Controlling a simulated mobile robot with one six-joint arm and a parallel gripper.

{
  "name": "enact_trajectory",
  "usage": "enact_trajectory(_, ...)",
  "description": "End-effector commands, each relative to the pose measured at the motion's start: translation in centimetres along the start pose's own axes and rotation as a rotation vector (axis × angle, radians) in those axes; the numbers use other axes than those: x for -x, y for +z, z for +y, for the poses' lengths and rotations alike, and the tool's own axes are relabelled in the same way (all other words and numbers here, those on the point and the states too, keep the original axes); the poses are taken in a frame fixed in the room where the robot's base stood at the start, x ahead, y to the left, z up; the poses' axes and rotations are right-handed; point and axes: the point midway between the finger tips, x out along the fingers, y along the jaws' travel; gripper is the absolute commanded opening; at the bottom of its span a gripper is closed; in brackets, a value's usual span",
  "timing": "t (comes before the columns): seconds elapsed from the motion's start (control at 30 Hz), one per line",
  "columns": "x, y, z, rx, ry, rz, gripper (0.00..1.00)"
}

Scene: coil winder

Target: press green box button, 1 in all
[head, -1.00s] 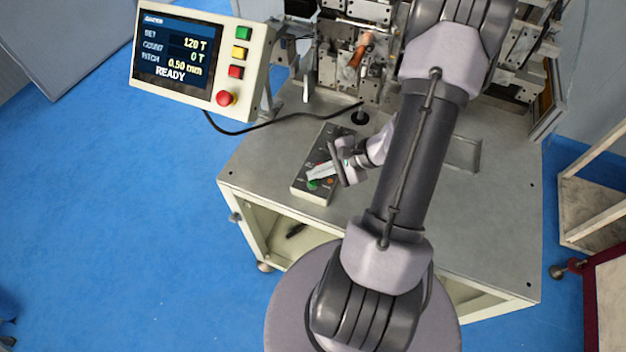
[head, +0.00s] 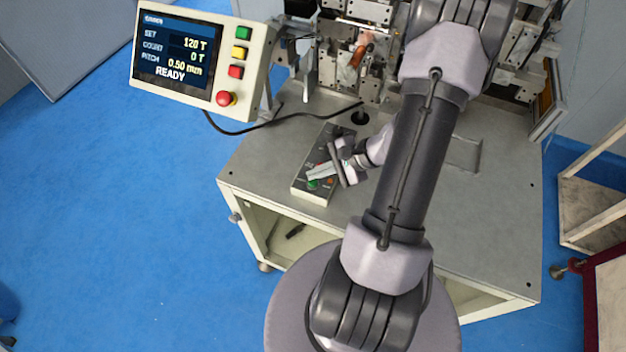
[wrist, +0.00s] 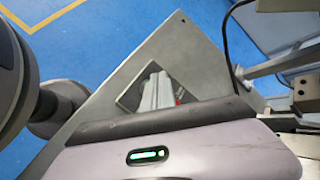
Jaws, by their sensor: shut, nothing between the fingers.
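A small dark control box (head: 314,192) lies on the grey table of the winder. Its green button (head: 313,183) shows at the near end, close to my fingertips. My gripper (head: 309,174) is shut and empty, with its pale fingers over the near part of the box. I cannot tell whether the fingertips touch the green button. In the wrist view my shut fingers (wrist: 157,92) lie over the box (wrist: 130,97); the green button is hidden there, and a bit of red shows beside the fingers.
A control panel (head: 245,100) with a screen reading READY and green, yellow and red buttons stands at the left. A black cable (head: 245,132) runs across the table (head: 260,160). The winder mechanism (head: 345,70) stands behind. The table right of my arm is mostly clear.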

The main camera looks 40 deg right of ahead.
Motion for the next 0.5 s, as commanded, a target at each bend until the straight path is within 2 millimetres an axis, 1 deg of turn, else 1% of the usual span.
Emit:
enact_trajectory(0.33,-0.66,-0.48,0.47,-0.001,0.0,0.0,0.0)
enact_trajectory(0.5,-0.62,-0.45,0.45,-0.001,0.0,0.0,0.0)
